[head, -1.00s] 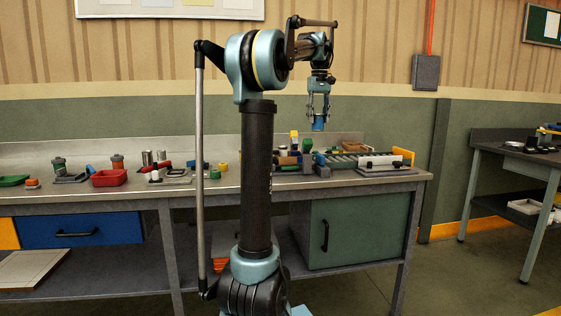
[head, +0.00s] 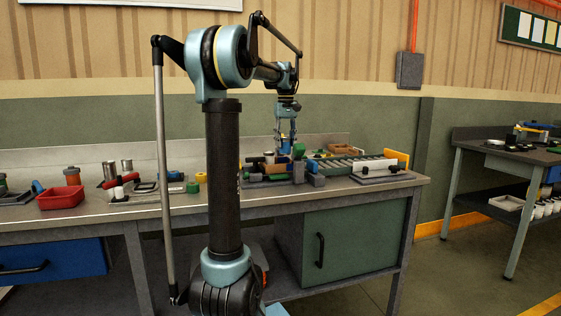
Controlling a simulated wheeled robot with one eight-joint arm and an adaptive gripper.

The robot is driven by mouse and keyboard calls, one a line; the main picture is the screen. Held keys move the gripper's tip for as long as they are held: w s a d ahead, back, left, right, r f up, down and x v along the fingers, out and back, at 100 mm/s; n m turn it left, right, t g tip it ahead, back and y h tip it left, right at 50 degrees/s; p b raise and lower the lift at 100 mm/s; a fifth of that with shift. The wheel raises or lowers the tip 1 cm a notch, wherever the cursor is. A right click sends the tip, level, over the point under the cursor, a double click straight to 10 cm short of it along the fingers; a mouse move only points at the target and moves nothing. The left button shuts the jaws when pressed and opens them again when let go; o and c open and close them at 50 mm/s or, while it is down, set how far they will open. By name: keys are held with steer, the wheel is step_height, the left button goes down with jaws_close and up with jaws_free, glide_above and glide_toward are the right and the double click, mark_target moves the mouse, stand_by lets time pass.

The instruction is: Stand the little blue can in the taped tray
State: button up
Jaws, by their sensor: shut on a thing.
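My gripper (head: 286,135) hangs from the arm, pointing down, over the cluster at the near left end of the roller conveyor. It is shut on a small blue can (head: 284,148), which shows at its fingertips. The can looks upright and is close above or among the blocks behind it; I cannot tell whether it touches anything. A brown tray (head: 341,149) lies at the back of the bench right of the gripper. Tape on it is too small to make out, so I cannot tell whether it is the taped tray.
A green piece (head: 299,149) and grey blocks (head: 315,180) stand close to the gripper. A red bin (head: 60,198) and a yellow piece (head: 201,177) are further left. A second table (head: 500,157) is at right.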

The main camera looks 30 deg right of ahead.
mark_target(286, 138)
steer(key=shift+s+d+f, duration=0.1)
steer(key=shift+f, duration=1.5)
steer(key=shift+s+d+f, duration=0.1)
steer(key=shift+f, duration=1.5)
steer(key=o, duration=1.2)
steer(key=shift+f, duration=0.1)
steer(key=shift+o, duration=0.2)
step_height(286, 138, up, 12)
steer(key=shift+w+a+r, duration=0.1)
